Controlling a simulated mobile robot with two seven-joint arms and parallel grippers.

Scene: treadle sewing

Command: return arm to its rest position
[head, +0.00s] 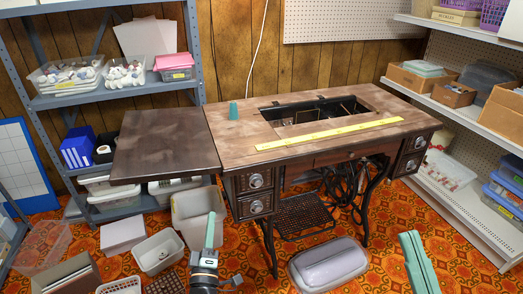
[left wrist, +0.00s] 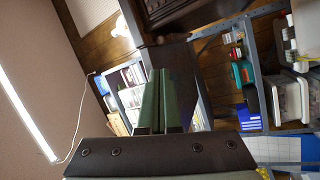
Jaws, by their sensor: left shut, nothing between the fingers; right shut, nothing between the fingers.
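My left gripper (head: 211,216) is in the lower middle of the head view, pointing up the picture in front of the sewing table (head: 230,152). Its green fingers are together and empty, and it appears apart from the table. In the left wrist view the fingers of my left gripper (left wrist: 162,72) lie side by side with nothing between them. My right gripper (head: 410,237) shows at the lower right of the head view as teal fingers closed together. Its base is cut off by the bottom edge.
A grey bin (head: 190,207) stands close to my left gripper. A grey rounded case (head: 328,264) lies between the grippers. Shelves (head: 150,88) stand at left and right.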

